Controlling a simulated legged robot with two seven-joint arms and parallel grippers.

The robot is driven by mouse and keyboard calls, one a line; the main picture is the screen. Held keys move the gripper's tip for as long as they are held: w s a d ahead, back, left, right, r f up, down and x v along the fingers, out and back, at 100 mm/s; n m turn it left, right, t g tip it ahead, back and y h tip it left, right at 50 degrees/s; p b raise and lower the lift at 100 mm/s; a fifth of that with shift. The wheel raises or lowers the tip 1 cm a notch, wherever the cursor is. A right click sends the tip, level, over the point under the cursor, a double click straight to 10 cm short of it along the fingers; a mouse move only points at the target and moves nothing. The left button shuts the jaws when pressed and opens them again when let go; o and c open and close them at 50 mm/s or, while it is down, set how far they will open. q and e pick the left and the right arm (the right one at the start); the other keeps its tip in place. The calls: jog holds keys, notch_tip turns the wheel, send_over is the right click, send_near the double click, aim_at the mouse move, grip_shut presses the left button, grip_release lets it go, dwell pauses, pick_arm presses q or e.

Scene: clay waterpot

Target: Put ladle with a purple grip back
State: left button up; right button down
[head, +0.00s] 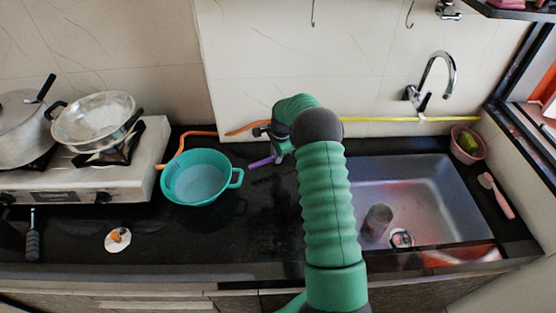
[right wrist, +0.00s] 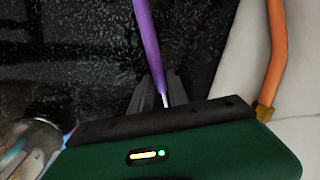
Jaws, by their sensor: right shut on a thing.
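The ladle's purple grip (head: 262,161) shows in the head view just left of my right gripper (head: 279,148), above the black counter behind the sink's left side. My right gripper is shut on the ladle. In the right wrist view the purple grip (right wrist: 148,45) runs up from between the dark fingers (right wrist: 158,92), with a thin pale shaft at its lower end. The ladle's bowl cannot be made out in the head view. My left gripper is not in view.
A teal basin (head: 195,178) stands left of the gripper. A stove with a pan (head: 97,118) is farther left. The sink (head: 425,200) with a cup (head: 377,220) is at right. Wall hooks (head: 410,14) are at the top. An orange hose (head: 200,134) runs along the wall.

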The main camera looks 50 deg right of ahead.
notch_tip(320, 180, down, 3)
jog(key=shift+f, duration=0.45)
jog(key=c, duration=1.3)
grip_release()
jog(key=shift+r, duration=0.1)
jog(key=shift+o, duration=0.2)
